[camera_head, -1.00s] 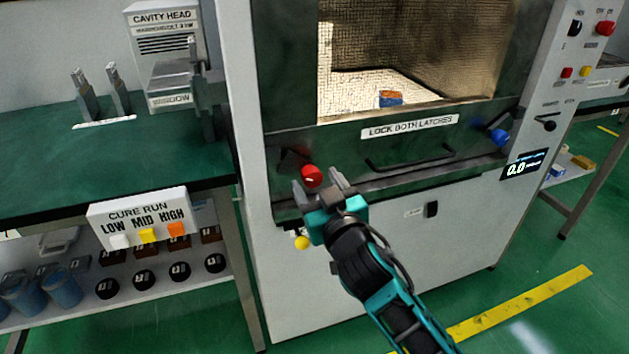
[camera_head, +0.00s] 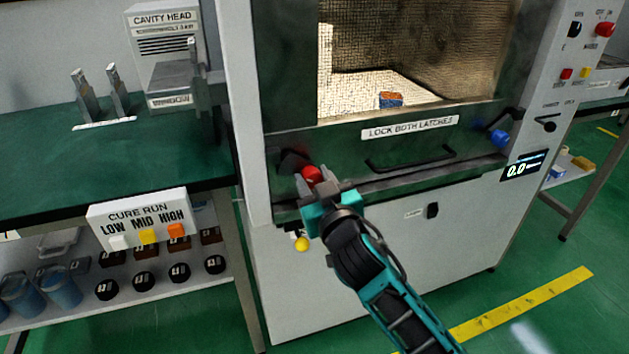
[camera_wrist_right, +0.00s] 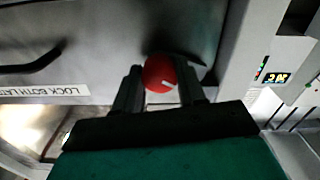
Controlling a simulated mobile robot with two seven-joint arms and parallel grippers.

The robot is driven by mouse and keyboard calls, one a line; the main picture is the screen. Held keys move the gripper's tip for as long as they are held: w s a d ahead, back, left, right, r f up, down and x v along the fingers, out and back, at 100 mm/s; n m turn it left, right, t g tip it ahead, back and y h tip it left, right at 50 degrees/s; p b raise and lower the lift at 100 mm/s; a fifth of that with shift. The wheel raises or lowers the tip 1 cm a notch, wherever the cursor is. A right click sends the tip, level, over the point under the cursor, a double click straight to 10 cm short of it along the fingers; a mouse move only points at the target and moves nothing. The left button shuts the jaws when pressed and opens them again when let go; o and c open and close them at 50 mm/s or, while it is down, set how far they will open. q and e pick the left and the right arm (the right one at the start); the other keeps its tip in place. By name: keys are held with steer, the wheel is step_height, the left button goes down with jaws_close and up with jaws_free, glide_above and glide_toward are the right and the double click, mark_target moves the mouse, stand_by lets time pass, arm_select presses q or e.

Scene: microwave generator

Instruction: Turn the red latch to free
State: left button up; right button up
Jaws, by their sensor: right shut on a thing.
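The red latch (camera_head: 312,174) is a round red knob at the lower left of the microwave door. My right gripper (camera_head: 314,182) is shut on the red knob, with one finger on each side. The fingers also show in the right wrist view (camera_wrist_right: 160,90). A blue latch (camera_head: 499,138) is at the door's lower right. My left gripper is not in view.
A dark door handle (camera_head: 410,160) lies right of my gripper, under the "LOCK BOTH LATCHES" label (camera_head: 410,128). A yellow knob (camera_head: 302,243) is below. A green bench (camera_head: 110,160) with a "CURE RUN" button box (camera_head: 138,216) stands at the left.

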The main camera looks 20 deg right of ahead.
steer(key=shift+c, duration=1.2)
